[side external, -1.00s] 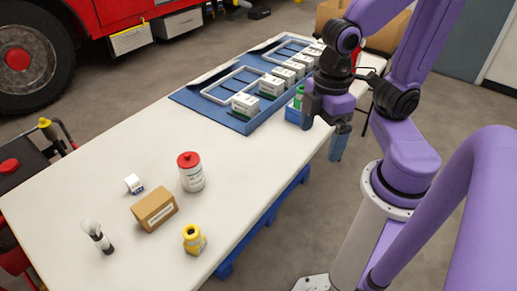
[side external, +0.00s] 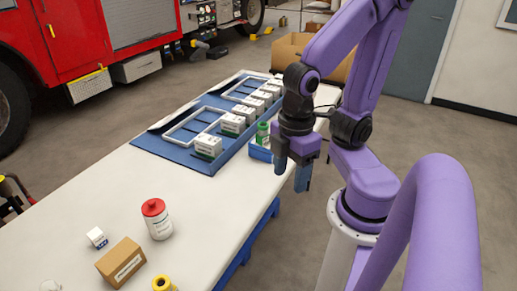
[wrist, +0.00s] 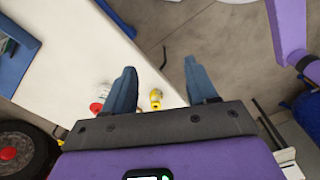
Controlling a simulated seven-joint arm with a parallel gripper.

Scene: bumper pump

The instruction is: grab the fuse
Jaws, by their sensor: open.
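No object is clearly marked as the fuse, and I cannot tell which one it is. A green item (side external: 263,132) stands in a small blue bin (side external: 259,153) at the table's right edge. Several white boxes (side external: 208,146) stand in a row on a blue tray (side external: 176,152). My gripper (side external: 292,174) points down, open and empty, just right of the blue bin near the table's edge. In the wrist view my gripper (wrist: 159,68) has its two fingers wide apart with nothing between the tips.
A white bottle with a red lid (side external: 157,221), a cardboard box (side external: 121,262), a small white box (side external: 97,237) and a yellow item (side external: 163,284) stand on the near table (side external: 65,213). The table between them and the tray is clear. A fire truck (side external: 85,35) is behind.

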